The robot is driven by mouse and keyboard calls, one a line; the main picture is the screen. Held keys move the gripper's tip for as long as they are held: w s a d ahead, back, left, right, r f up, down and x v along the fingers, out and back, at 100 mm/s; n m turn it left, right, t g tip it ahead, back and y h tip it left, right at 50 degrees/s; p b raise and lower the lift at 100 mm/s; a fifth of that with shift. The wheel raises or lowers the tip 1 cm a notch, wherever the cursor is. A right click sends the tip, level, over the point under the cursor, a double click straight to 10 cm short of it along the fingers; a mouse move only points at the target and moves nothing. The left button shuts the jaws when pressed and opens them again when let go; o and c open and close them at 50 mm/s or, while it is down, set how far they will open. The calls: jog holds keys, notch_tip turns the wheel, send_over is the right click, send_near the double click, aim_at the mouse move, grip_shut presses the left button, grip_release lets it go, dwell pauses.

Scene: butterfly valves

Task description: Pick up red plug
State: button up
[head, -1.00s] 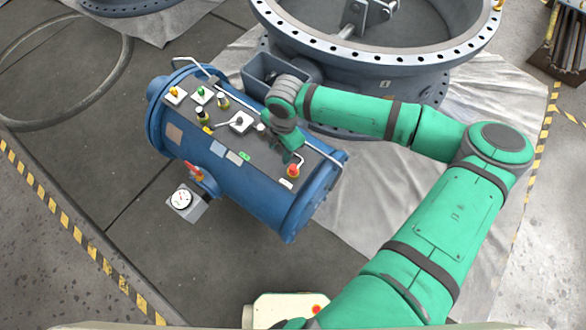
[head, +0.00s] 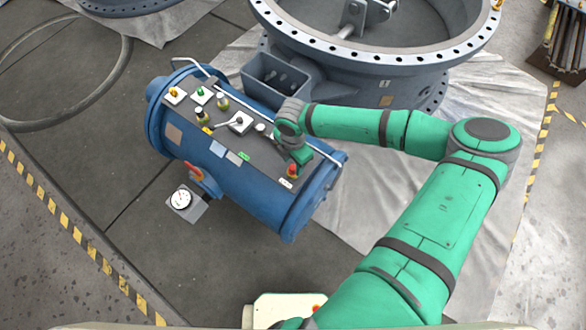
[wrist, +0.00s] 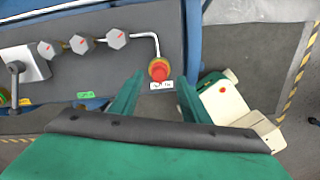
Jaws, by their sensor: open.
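The red plug (head: 292,170) sits at the right end of the dark panel on top of the blue cylinder (head: 262,197), above a small white label. In the wrist view the red plug (wrist: 159,70) shows as a round red knob with a yellowish rim, beside a bent metal rod. My gripper (head: 299,164) is over that end of the panel, close to the plug. In the wrist view my gripper (wrist: 152,88) is open, with its two green fingers apart and the plug showing between and beyond their tips. Nothing is held. I cannot tell the exact height gap.
Several hexagonal knobs (wrist: 81,44) and a lever (head: 238,121) stand on the panel near the plug. A metal handrail (head: 330,153) runs along the panel's far edge. A large grey flanged valve (head: 380,60) stands behind. A round gauge (head: 181,199) is at the front left.

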aim_at(293, 170)
notch_tip(293, 170, down, 3)
jog(key=shift+r, duration=0.15)
grip_shut()
jog(key=shift+r, duration=0.1)
